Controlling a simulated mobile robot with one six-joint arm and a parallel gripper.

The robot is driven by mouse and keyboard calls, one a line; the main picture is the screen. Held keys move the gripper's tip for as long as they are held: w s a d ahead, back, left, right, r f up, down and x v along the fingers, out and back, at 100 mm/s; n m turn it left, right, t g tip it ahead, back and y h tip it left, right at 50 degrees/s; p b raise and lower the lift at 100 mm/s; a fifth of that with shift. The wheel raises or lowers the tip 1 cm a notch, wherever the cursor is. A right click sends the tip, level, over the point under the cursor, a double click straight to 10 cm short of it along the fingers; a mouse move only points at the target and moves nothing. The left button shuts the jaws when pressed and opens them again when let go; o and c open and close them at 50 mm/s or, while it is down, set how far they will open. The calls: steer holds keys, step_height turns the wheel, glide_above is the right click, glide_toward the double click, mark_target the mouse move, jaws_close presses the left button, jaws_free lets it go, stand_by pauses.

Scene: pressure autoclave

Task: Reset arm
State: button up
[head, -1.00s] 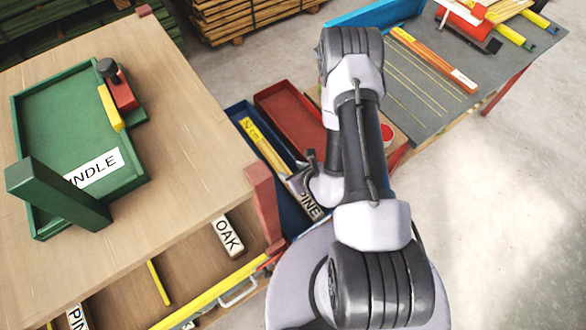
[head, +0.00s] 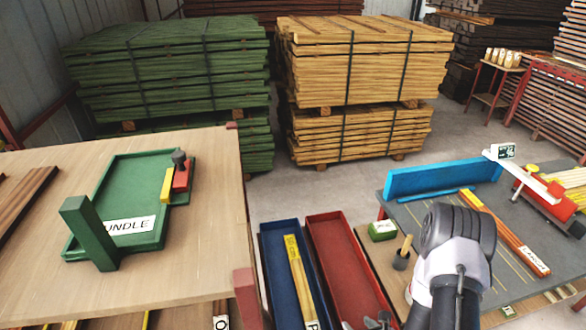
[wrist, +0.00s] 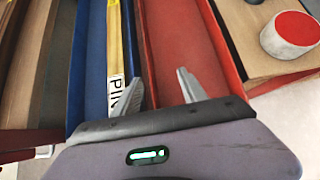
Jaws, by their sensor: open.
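My gripper (wrist: 158,88) is open and empty in the wrist view, its two fingers apart over the near part of the red tray (wrist: 182,40). The left finger is close to the wall beside the blue tray (wrist: 88,60). In the head view my gripper (head: 376,322) shows only partly at the bottom edge, left of my arm. A yellow strip (wrist: 115,35) with a PINE label, partly cut off by the finger and hand, lies in the blue tray. The red tray also shows in the head view (head: 338,250) and looks empty.
A wooden table (head: 190,275) with a green tray (head: 125,195) stands left. A grey workbench (head: 420,215) with a blue rail and orange strips stands right. A dark-based tool with a wooden handle (head: 400,262) is near my arm. Timber stacks (head: 365,75) stand behind.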

steer(key=w+a+r+n+t+y+b, duration=0.1)
steer(key=w+a+r+n+y+b, duration=0.3)
steer(key=w+a+r, duration=0.45)
steer(key=s+a+r+n+g+y+b, duration=0.3)
steer(key=s+a+r+n+y, duration=0.25)
steer(key=a+r+n, duration=0.55)
steer(key=s+r+n+g+h+b, duration=0.2)
steer(key=s+r+n+g+b, duration=0.4)
steer(key=s, duration=0.5)
steer(key=s+d+r+n+t+h+b, duration=0.1)
steer(key=s+d+n+t+h, duration=0.4)
steer(key=d, duration=0.5)
steer(key=s+n+h+b, duration=0.1)
steer(key=s+n+h, duration=0.1)
steer(key=n, duration=0.1)
steer(key=shift+s+r, duration=0.15)
steer(key=shift+r, duration=0.05)
